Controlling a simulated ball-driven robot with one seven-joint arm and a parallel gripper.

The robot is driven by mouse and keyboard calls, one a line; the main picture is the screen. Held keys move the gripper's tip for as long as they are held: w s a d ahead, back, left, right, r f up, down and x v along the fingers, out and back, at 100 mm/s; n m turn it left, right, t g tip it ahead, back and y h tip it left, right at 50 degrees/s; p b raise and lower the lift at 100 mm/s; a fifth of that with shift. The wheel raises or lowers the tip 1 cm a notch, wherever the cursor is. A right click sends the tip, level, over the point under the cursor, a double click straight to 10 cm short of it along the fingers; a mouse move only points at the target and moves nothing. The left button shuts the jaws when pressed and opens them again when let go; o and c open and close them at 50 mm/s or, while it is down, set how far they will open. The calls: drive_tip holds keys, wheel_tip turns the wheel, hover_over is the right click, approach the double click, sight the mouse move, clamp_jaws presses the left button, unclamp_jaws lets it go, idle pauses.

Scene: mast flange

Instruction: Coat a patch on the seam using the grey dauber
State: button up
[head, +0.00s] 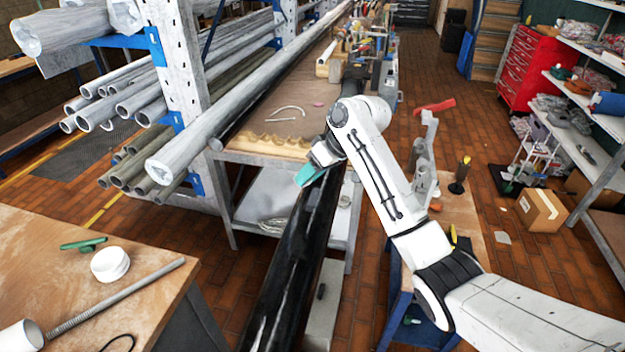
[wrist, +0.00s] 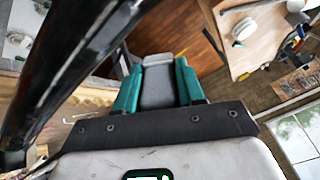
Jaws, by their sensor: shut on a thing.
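My gripper (wrist: 158,68) shows two teal fingers in the wrist view, shut on a grey block-like thing, the grey dauber (wrist: 158,88). In the head view my gripper (head: 309,174) is at the upper part of the glossy black mast (head: 285,265), and the dauber cannot be made out there. In the wrist view the mast (wrist: 75,55) crosses the left side, beside the fingers, with a gap to the dauber. Pale streaks run along the mast. I cannot tell which mark is the seam or whether any patch is coated.
A rack of grey pipes (head: 120,95) stands at left. A wooden bench (head: 110,300) at front left holds a white roll (head: 110,263) and a green tool (head: 84,244). A low workbench (head: 285,125) lies behind the mast. A cardboard box (head: 541,208) stands on the floor at right.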

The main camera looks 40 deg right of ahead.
drive_tip(key=shift+f+b, duration=0.3)
drive_tip(key=shift+b, duration=0.4)
drive_tip(key=shift+r+b, duration=0.15)
drive_tip(key=shift+b, duration=0.4)
drive_tip(key=shift+s+r+b, duration=0.1)
drive_tip(key=shift+r+b, duration=0.15)
drive_tip(key=shift+b, duration=0.55)
